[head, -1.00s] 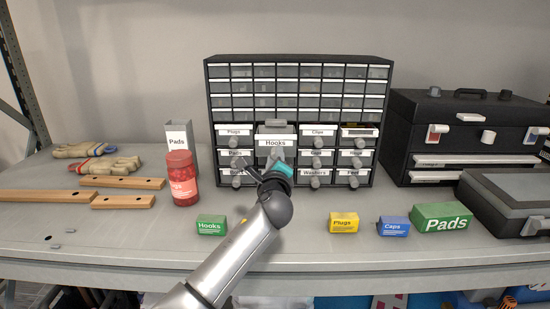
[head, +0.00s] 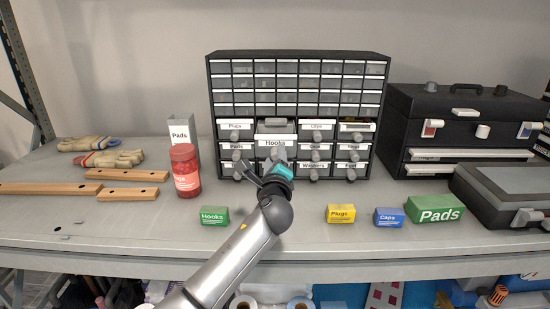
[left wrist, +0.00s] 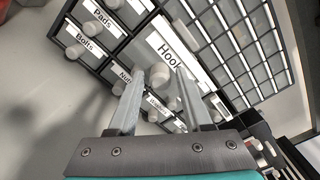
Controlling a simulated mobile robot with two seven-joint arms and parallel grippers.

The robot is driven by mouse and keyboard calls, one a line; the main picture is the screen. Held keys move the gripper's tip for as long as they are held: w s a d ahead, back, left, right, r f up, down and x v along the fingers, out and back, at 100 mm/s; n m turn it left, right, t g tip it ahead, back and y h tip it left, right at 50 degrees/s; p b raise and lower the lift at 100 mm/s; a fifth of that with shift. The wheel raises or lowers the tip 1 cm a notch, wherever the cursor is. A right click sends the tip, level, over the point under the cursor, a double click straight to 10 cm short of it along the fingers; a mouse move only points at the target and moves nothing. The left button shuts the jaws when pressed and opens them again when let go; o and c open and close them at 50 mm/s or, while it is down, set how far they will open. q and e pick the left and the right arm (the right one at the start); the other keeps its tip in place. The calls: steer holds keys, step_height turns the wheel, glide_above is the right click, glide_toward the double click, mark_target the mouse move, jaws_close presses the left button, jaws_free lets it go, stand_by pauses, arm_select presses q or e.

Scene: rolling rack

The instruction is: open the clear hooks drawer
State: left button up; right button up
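The clear Hooks drawer (head: 275,128) is in the middle of the small-parts cabinet (head: 209,100), second column of the larger drawers. Its front stands out farther than its neighbours, so it is partly pulled out. In the left wrist view its white label (left wrist: 168,50) and round knob (left wrist: 160,73) show large. My left gripper (head: 262,170) is in front of and just below this drawer. In the left wrist view its two fingers (left wrist: 157,88) are apart, with the knob showing between their tips; I cannot tell whether they touch it. My right gripper is not in view.
Small boxes, green Hooks (head: 214,215), yellow Plugs (head: 341,214), blue Caps (head: 388,217) and green Pads (head: 435,209), stand along the shelf front. A red-filled jar (head: 186,172) stands left, a black toolbox (head: 455,135) right. Bare shelf lies before the cabinet.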

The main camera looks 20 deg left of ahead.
arm_select(q)
steer(key=shift+o, duration=0.7)
steer(key=shift+s, duration=0.1)
steer(key=p+v, duration=0.1)
steer(key=v, duration=1.4)
